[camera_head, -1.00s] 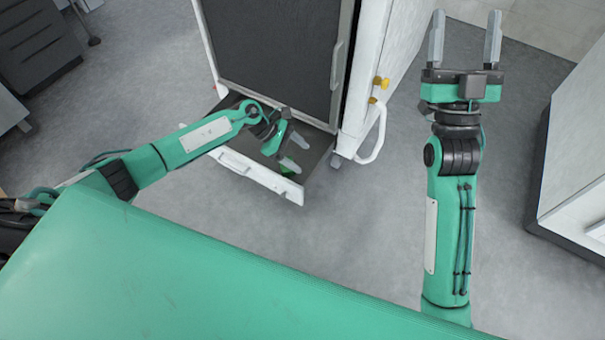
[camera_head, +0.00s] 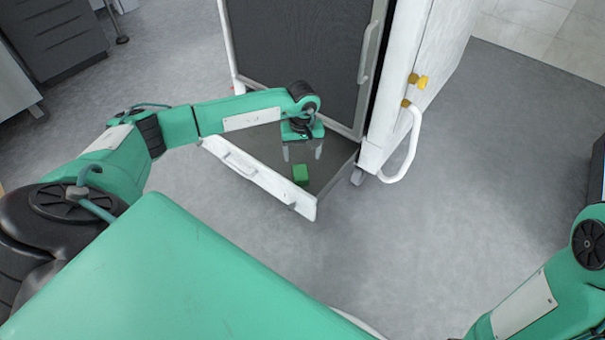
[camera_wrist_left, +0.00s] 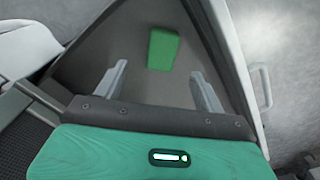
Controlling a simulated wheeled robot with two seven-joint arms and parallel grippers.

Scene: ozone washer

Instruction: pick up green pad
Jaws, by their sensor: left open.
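The green pad (camera_head: 300,174) is a small block on the dark floor of the open white drawer (camera_head: 262,176), near its front right corner.
The white washer cabinet (camera_head: 430,70) with a dark door panel (camera_head: 300,50) stands just behind the drawer. A white curved handle (camera_head: 408,150) and yellow knobs (camera_head: 418,81) are on its side. Grey floor (camera_head: 420,240) in front is clear.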

